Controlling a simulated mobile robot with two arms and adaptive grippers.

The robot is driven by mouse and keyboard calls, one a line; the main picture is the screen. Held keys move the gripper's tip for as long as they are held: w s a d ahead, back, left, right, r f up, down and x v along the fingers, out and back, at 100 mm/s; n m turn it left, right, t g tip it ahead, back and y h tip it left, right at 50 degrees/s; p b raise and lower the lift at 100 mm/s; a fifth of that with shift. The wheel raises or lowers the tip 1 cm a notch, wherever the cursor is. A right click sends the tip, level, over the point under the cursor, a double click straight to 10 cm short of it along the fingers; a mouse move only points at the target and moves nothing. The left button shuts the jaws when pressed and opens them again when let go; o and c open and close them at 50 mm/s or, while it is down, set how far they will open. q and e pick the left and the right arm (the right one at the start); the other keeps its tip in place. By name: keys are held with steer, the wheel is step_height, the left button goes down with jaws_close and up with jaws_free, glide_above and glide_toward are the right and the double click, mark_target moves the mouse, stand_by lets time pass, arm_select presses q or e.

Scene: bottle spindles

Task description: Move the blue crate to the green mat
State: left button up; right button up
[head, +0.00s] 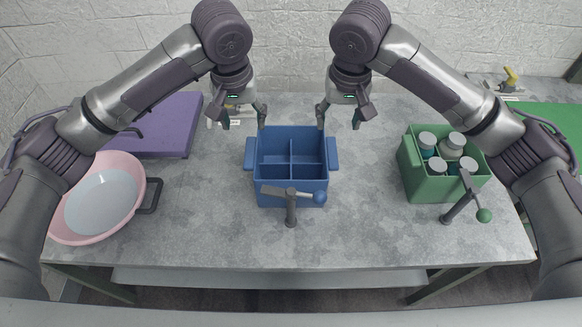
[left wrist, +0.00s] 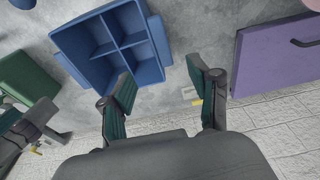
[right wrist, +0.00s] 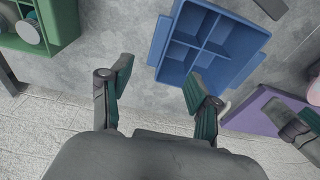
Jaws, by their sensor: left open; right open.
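The blue crate (head: 292,197) stands upright at the middle of the table, with several compartments that look empty and a handle on its left and right sides. It also shows in the left wrist view (left wrist: 146,73) and the right wrist view (right wrist: 170,73). My left gripper (head: 244,118) is open and empty, above and behind the crate's left back corner. My right gripper (head: 338,118) is open and empty, above and behind its right back corner. Neither appears to touch the crate. The green mat (head: 562,122) lies at the far right, partly hidden by my right arm.
A lever post with a blue knob (head: 291,208) stands in front of the crate. A pink bowl (head: 140,180) and a purple board (head: 180,130) are at left.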

mark_target(251, 151)
arm_select(q)
steer(key=f, duration=0.4)
steer(key=w+f, duration=0.1)
steer(key=f, duration=0.4)
steer(key=w+f, duration=0.1)
steer(key=f, duration=0.3)
steer(key=shift+f, duration=0.25)
arm_select(e)
steer(key=f, duration=0.4)
steer(key=w+f, duration=0.1)
steer(key=f, duration=0.4)
steer(key=w+f, duration=0.1)
steer(key=f, duration=0.3)
steer(key=shift+f, duration=0.25)
arm_select(q)
jaws_close()
arm_select(e)
steer(key=shift+w, duration=0.1)
jaws_close()
arm_select(q)
steer(key=shift+w, duration=0.1)
